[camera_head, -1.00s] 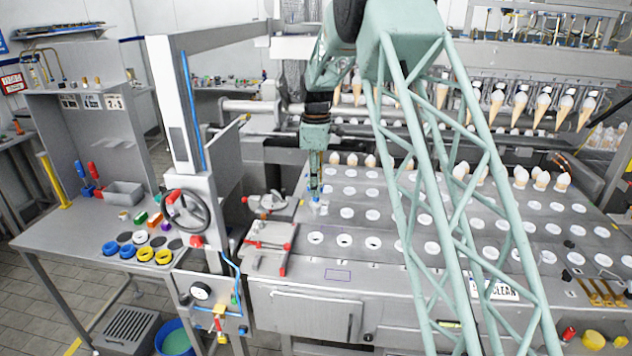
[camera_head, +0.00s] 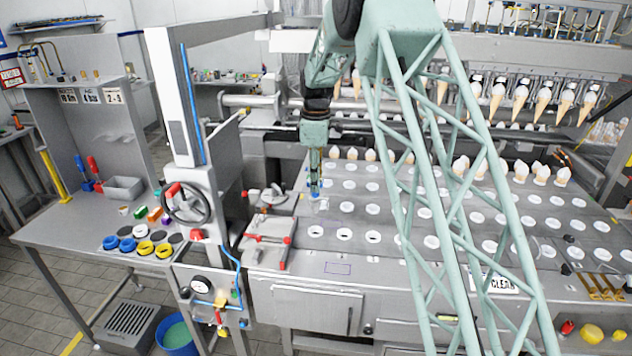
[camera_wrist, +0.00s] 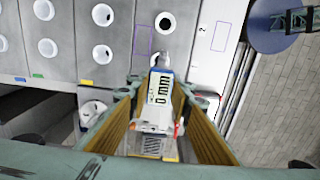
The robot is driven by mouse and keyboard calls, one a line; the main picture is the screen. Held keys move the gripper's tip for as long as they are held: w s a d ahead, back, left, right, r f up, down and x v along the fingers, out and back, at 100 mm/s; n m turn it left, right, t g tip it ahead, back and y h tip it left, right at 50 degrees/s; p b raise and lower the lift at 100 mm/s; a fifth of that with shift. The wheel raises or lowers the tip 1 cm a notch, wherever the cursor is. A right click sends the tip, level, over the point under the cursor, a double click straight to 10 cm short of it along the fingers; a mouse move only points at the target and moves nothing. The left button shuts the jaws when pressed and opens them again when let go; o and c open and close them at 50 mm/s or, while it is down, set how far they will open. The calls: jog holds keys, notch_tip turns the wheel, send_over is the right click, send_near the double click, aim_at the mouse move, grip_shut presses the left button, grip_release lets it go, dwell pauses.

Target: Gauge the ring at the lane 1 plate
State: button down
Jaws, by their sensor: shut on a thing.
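My gripper (camera_head: 315,190) is low over the left part of the plates in the head view. In the wrist view my gripper (camera_wrist: 162,110) is shut on a white and blue gauge (camera_wrist: 161,80), whose display appears to read 0 mm. The gauge's narrow tip points at the plate, beside a round opening that it partly covers. A white ring (camera_wrist: 165,22) with a dark hole lies farther along the same plate (camera_wrist: 148,42). I cannot tell whether the tip touches anything. I cannot tell which lane this plate is.
More plates with white rings (camera_head: 347,207) spread to the right, several cones standing at their back. A bench (camera_head: 60,215) with blue and yellow cups (camera_head: 145,247) and a handwheel (camera_head: 188,203) stand left. A red-tipped fixture (camera_head: 265,240) is near the gripper.

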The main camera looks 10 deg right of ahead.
aim_at(316, 211)
jog(key=shift+f+b, duration=3.05)
jog(key=shift+f, duration=3.65)
jog(key=c, duration=2.3)
grip_release()
jog(key=shift+r, duration=0.1)
jog(key=shift+r, duration=5.85)
